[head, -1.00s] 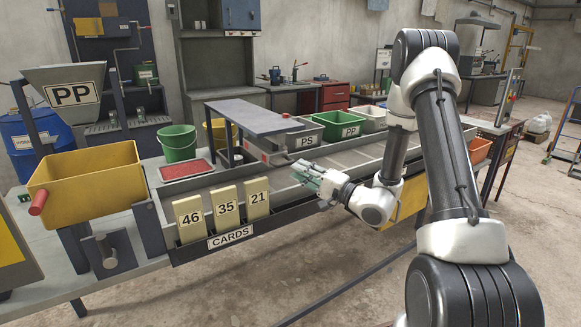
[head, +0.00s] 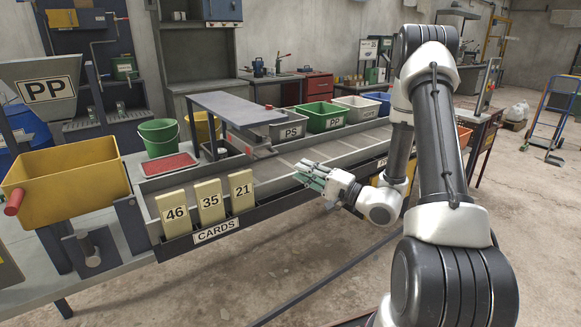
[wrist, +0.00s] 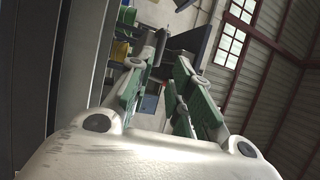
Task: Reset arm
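My gripper (head: 308,175) is in the middle of the head view, at the end of my folded arm. It is beside the front edge of the long grey sorting trough (head: 262,187), to the right of the number cards. In the wrist view my gripper (wrist: 166,72) has its green-padded fingers apart, with nothing between them. The wrist view looks up past the fingers toward windows and roof beams. I cannot tell whether the gripper touches the trough.
Cards 46 (head: 175,214), 35 (head: 209,201) and 21 (head: 242,190) stand in the CARDS rack (head: 217,232). A yellow bin (head: 75,180) is at left. Bins marked PS (head: 291,131) and PP (head: 333,123) stand behind the trough. The floor at right (head: 535,220) is mostly clear.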

